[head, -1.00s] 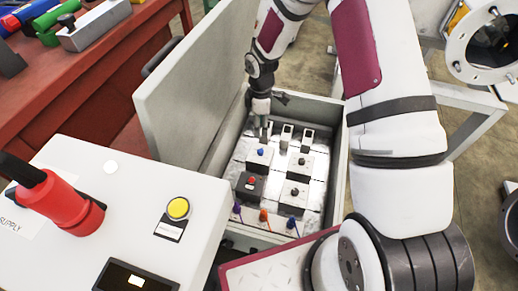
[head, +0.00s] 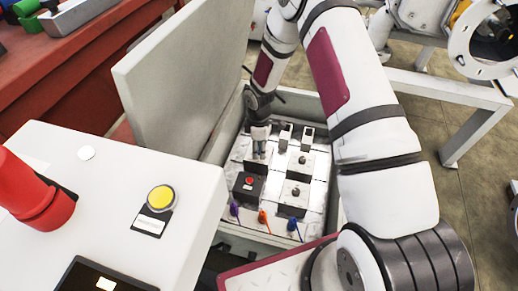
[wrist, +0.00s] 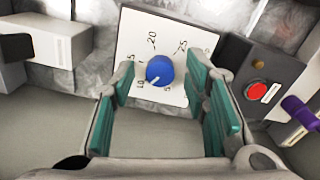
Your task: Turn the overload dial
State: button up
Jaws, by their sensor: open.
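The overload dial (wrist: 160,70) is a round blue knob with a white pointer line, on a white plate (wrist: 135,30) marked with numbers. The pointer aims to the lower left of the wrist view. My gripper (wrist: 163,90) is open, with its green-padded fingers on the left and right of the dial. I cannot tell whether the pads touch it. In the head view my gripper (head: 260,143) reaches down into the open box and hides the dial.
The box's raised lid (head: 185,85) stands at its left. Beside the dial is a dark block with a red button (wrist: 257,91); it also shows in the head view (head: 249,181). Another dial (head: 296,191) and purple, orange and blue plugs (head: 262,216) are nearby.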

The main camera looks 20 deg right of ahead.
grip_shut()
jog(key=shift+m, duration=0.4)
jog(key=m, duration=0.4)
jog(key=shift+m+p, duration=0.4)
jog(key=m, duration=0.5)
jog(key=shift+m, duration=0.7)
